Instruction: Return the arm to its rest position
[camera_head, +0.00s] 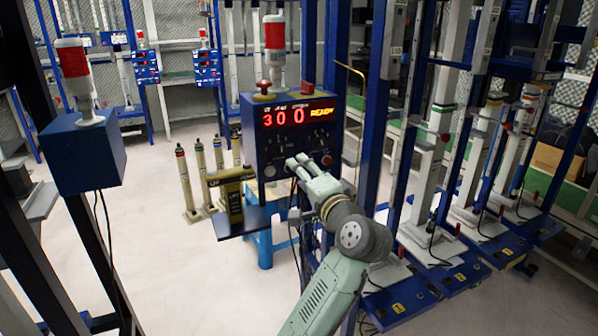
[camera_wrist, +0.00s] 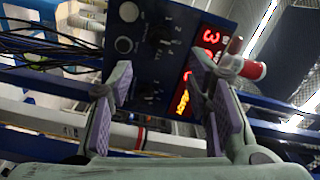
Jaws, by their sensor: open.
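The control box (camera_head: 262,141) carries a red lit display reading 300 and a yellow READY sign. In the wrist view my gripper (camera_wrist: 160,95) has its two purple-padded fingers spread wide with nothing held between them. The control box (camera_wrist: 180,15) with its knobs and red display shows beyond and between the fingers. I cannot tell from these views whether a fingertip touches the box. My arm reaches up from the bottom of the head view.
A red and white signal lamp (camera_head: 275,45) stands on the box. Blue frames with pale columns (camera_head: 430,165) crowd the right. The pale floor (camera_head: 190,270) at left is open.

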